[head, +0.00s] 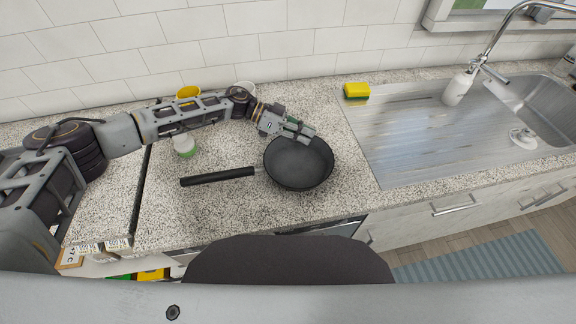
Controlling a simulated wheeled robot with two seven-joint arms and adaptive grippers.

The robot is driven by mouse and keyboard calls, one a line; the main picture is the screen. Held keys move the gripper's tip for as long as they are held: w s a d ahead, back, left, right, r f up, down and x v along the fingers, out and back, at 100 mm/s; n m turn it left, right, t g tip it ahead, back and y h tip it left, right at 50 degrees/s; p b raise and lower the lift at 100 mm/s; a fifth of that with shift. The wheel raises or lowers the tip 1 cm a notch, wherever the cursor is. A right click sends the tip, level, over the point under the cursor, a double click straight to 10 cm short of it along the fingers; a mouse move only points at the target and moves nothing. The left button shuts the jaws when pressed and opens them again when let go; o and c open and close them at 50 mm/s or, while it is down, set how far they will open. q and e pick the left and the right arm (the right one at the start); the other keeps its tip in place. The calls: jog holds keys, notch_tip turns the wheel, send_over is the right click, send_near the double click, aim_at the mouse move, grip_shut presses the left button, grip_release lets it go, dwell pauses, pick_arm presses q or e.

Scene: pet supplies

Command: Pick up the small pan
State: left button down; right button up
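The small pan (300,168) is dark and round and sits on the speckled counter, left of the sink. Its black handle (217,176) points left. My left gripper (303,133) is at the pan's far rim, with its fingertips overlapping the rim in the head view. I cannot tell whether the fingers touch the rim or are closed on it. My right gripper is not in view.
A yellow and green sponge (357,91) lies behind the pan, beside the metal sink (400,135). A white soap bottle (458,88) stands at the sink. A white and green container (184,146), a yellow item (188,91) and a white item (245,86) stand near my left arm.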

pick_arm(q)
jog(key=shift+r, duration=0.15)
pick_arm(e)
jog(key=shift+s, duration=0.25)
pick_arm(q)
jog(key=shift+r, duration=0.45)
notch_tip(320, 180, up, 8)
jog(key=shift+f, duration=0.15)
jog(key=shift+r, duration=0.6)
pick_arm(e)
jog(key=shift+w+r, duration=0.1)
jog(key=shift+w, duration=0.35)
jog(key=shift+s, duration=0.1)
